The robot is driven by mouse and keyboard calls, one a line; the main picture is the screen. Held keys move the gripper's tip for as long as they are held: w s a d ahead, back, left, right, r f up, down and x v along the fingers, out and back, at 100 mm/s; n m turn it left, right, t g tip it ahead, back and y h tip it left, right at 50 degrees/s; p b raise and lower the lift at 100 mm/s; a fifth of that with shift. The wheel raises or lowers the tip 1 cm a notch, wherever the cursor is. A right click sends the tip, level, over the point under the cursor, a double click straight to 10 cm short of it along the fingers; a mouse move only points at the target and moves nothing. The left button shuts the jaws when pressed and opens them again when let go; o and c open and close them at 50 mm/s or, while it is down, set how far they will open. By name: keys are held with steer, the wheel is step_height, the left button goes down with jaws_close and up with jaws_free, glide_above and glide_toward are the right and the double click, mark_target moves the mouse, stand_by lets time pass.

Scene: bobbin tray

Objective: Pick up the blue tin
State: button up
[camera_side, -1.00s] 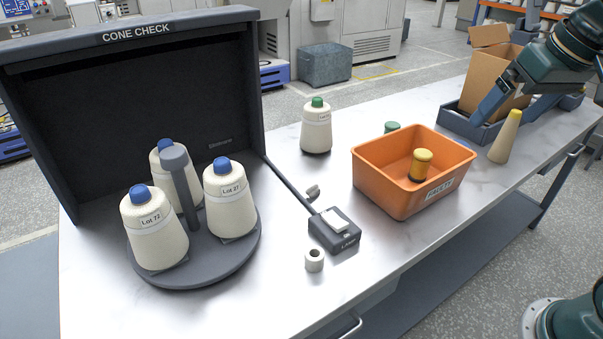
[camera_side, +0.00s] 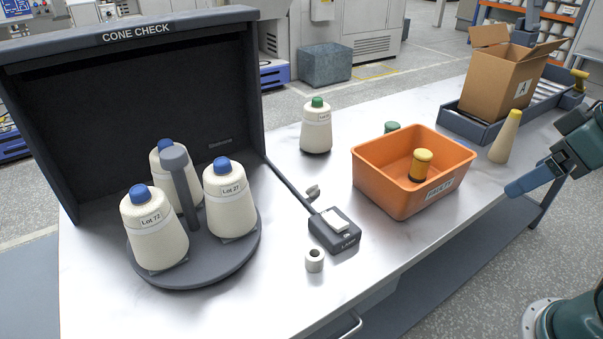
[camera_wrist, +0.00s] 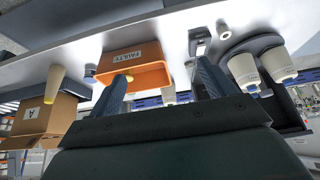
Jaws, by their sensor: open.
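My gripper (camera_side: 514,188) is at the right of the side view, off the table's front edge, far from the cones. In the wrist view my gripper (camera_wrist: 162,70) is open, with its two fingers apart and nothing between them.
An orange bin (camera_side: 392,196) holding a yellow spool (camera_side: 420,165) stands mid-table. A green-capped cone (camera_side: 316,130), small black device (camera_side: 335,232), white roll (camera_side: 314,260), yellow-tipped cone (camera_side: 505,137) and carton (camera_side: 487,88) stand around. The front centre of the table is clear.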

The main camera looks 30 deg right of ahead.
steer(key=w+d+r+n+g+h, duration=0.15)
steer(key=w+d+n, duration=0.25)
steer(key=w+d, duration=0.5)
steer(key=w+d+r+n+g+y, duration=0.1)
steer(key=w+d+r+n+g, duration=0.3)
steer(key=w, duration=0.9)
steer(key=w+d+f+n, duration=0.4)
steer(key=d+f, duration=0.4)
steer(key=d, duration=0.4)
steer(key=w+d+f+n, duration=0.4)
steer(key=d+f, duration=0.5)
steer(key=d, duration=0.4)
steer(key=shift+w+d+f+n, duration=0.2)
steer(key=shift+w+n, duration=0.15)
steer(key=shift+n, duration=0.35)
steer(key=shift+f, duration=0.1)
steer(key=shift+f, duration=4.2)
